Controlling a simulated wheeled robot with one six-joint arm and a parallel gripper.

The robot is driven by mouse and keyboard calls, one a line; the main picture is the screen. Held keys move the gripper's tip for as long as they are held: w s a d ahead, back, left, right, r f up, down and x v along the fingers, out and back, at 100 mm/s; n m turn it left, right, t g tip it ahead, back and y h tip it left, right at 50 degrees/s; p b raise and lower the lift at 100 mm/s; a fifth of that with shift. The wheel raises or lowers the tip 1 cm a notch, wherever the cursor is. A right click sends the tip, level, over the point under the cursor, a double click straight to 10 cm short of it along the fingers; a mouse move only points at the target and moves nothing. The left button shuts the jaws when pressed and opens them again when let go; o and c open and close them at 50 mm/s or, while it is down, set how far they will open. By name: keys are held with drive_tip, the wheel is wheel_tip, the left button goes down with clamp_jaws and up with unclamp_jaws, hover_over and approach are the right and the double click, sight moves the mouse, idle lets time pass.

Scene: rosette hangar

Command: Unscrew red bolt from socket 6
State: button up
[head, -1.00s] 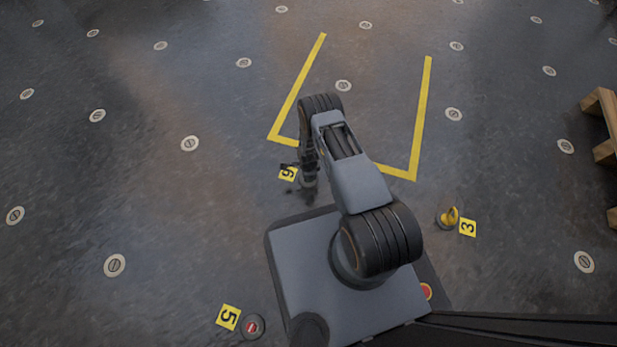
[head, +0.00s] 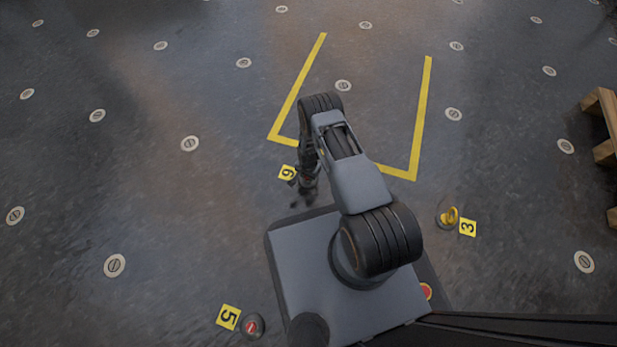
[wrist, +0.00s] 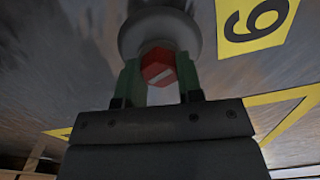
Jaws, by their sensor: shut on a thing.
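The red bolt (wrist: 158,68) shows in the wrist view as a red head with a pale bar across it. It is between the green fingers of my gripper (wrist: 160,80), which is shut on it. The round grey socket (wrist: 150,30) is right behind the bolt head. A yellow label with a 6 (wrist: 255,22) lies beside the socket, and it also shows in the head view (head: 287,173). In the head view my gripper (head: 308,183) points down at the floor next to that label, and the bolt is mostly hidden. I cannot tell how far the bolt is screwed in.
A yellow bolt (head: 450,215) stands by label 3 (head: 467,228). Socket 5 (head: 253,326) has a red-and-white top, with label 5 (head: 228,317) beside it. Yellow floor lines (head: 421,120) lie beyond my arm. A wooden pallet (head: 603,120) stands at the right edge.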

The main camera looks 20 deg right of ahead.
drive_tip(key=n, duration=0.9)
drive_tip(key=shift+r+n, duration=0.1)
drive_tip(key=shift+n, duration=0.2)
drive_tip(key=shift+n, duration=1.2)
drive_tip(key=n, duration=0.6)
drive_tip(key=shift+n, duration=0.7)
